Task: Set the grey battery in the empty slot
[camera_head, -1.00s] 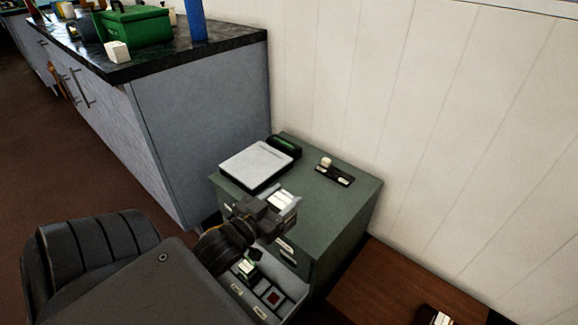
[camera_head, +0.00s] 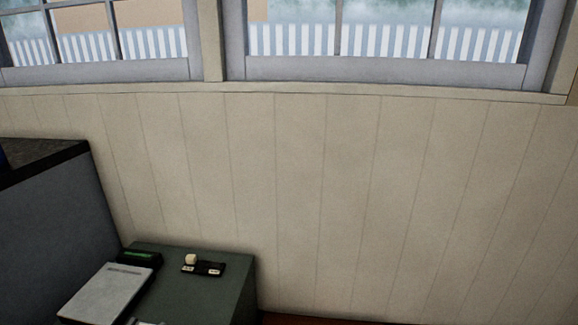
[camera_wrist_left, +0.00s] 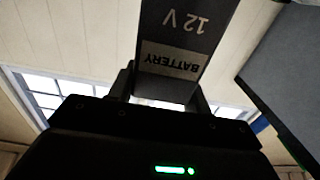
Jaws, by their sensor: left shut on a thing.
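The grey battery (camera_wrist_left: 178,45) fills the upper middle of the left wrist view, with "BATTERY" and "12 V" upside down on its face. My left gripper (camera_wrist_left: 164,92) is shut on it, one finger on each side. In the head view neither the battery nor the left gripper can be clearly made out. No empty slot can be seen in either current view. My right gripper is not in view.
A green cabinet (camera_head: 222,286) stands low at the left in the head view. On it are a flat pale-topped device (camera_head: 105,293) with a green-lit display and a small black strip (camera_head: 208,268) with a white cube. A dark-topped counter (camera_head: 40,160) is at far left. A panelled wall (camera_head: 350,190) stands behind.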

